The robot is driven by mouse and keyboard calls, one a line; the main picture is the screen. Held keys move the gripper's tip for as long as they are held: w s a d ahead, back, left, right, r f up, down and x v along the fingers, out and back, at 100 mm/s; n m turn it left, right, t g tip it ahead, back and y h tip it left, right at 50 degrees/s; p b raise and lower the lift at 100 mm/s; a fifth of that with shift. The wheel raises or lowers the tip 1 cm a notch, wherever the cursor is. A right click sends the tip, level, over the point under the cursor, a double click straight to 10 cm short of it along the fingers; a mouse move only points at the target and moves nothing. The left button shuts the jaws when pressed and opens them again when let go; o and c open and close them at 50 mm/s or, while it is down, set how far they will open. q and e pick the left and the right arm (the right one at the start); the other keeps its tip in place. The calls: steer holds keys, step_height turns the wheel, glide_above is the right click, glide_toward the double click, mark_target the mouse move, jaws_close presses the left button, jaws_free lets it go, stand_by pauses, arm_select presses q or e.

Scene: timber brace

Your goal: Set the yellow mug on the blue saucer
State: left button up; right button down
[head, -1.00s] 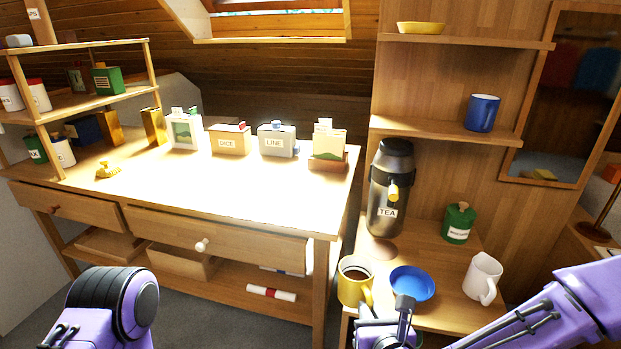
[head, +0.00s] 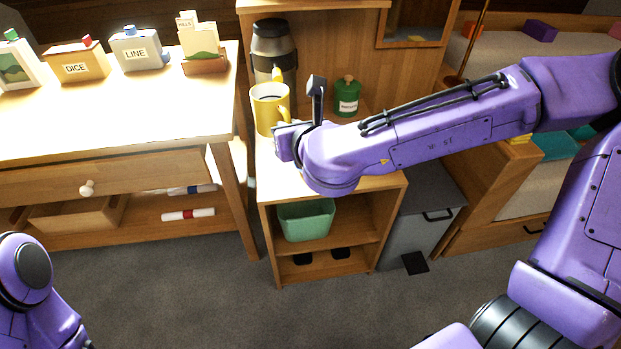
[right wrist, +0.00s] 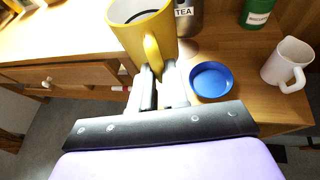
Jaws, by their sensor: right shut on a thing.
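The yellow mug (head: 266,112) is upright with dark liquid inside, at the left edge of the small cabinet. My right gripper (head: 289,128) is shut on its handle. In the right wrist view, the fingers (right wrist: 161,80) close on the handle of the mug (right wrist: 136,38), which looks raised above the cabinet top. The blue saucer (right wrist: 211,79) lies on that top, to the right of the mug and apart from it, with nothing on it. My right arm hides the saucer in the head view. My left gripper is out of view; only part of that arm shows.
The tea flask (head: 273,45) stands behind the mug. A green canister (head: 347,97) is at the back of the cabinet top. A white mug (right wrist: 288,62) stands right of the saucer. The long workbench (head: 110,120) is to the left.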

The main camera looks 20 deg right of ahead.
arm_select(q)
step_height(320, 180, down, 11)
steer(key=b, duration=0.8)
arm_select(e)
steer(key=s+d+f+m+g+h, duration=0.1)
steer(key=s+d+f+m+h, duration=0.1)
steer(key=s+f+m+h, duration=0.5)
steer(key=w+d+f+p, duration=0.2)
steer(key=w, duration=0.1)
steer(key=w+d+f+n+y+p, duration=0.1)
steer(key=w+d+f+p, duration=0.1)
steer(key=w+f, duration=0.1)
steer(key=w+d+f+n+p, duration=0.1)
steer(key=w+d+f+p, duration=0.1)
steer(key=w+f, duration=0.1)
steer(key=shift+w+d+f+y, duration=0.15)
steer(key=shift+w+y, duration=0.15)
steer(key=shift+w, duration=0.5)
steer(key=f, duration=0.3)
steer(key=shift+w+f, duration=0.2)
steer(key=shift+f, duration=0.1)
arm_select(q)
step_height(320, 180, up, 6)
arm_select(e)
steer(key=shift+r, duration=0.15)
steer(key=c, duration=1.1)
jaws_free()
steer(key=shift+s, duration=0.1)
steer(key=shift+c, duration=0.2)
